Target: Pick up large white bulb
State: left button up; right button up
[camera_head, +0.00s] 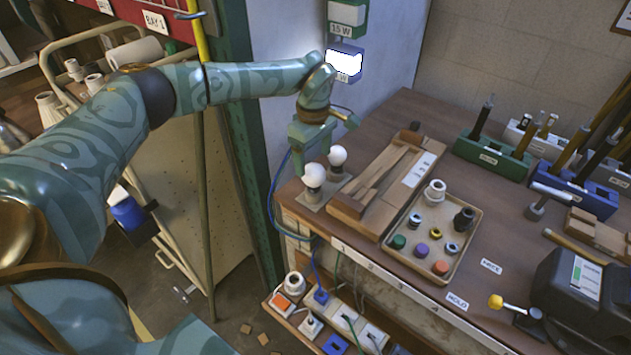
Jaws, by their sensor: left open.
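Two white bulbs stand upright at the left corner of the wooden workbench, on a small pale base plate. The nearer white bulb (314,174) looks slightly larger than the other white bulb (337,155), which is just behind it and to the right. I cannot tell for sure which is the large one. My left gripper (312,148) is open, just above and behind the nearer bulb, with no bulb seen between its fingers. Its fingertips are small and partly hard to make out. My right gripper is not in view.
A wooden box (380,190) lies right of the bulbs. A parts tray (464,262) holds sockets and coloured caps. A green tool rack (490,156) stands behind. A blue cable (272,190) hangs by the bench's left edge. A green post (238,130) stands left.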

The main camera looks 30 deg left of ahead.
aim_at(313, 166)
pick_arm(q)
jog(key=shift+f, duration=0.55)
jog(key=f+b, duration=0.1)
jog(key=f, duration=0.3)
jog(key=shift+s+d+f+b, duration=0.15)
jog(key=shift+s+f+b, duration=0.05)
jog(key=shift+f+b, duration=0.2)
jog(key=shift+r, duration=0.15)
jog(key=c, duration=0.9)
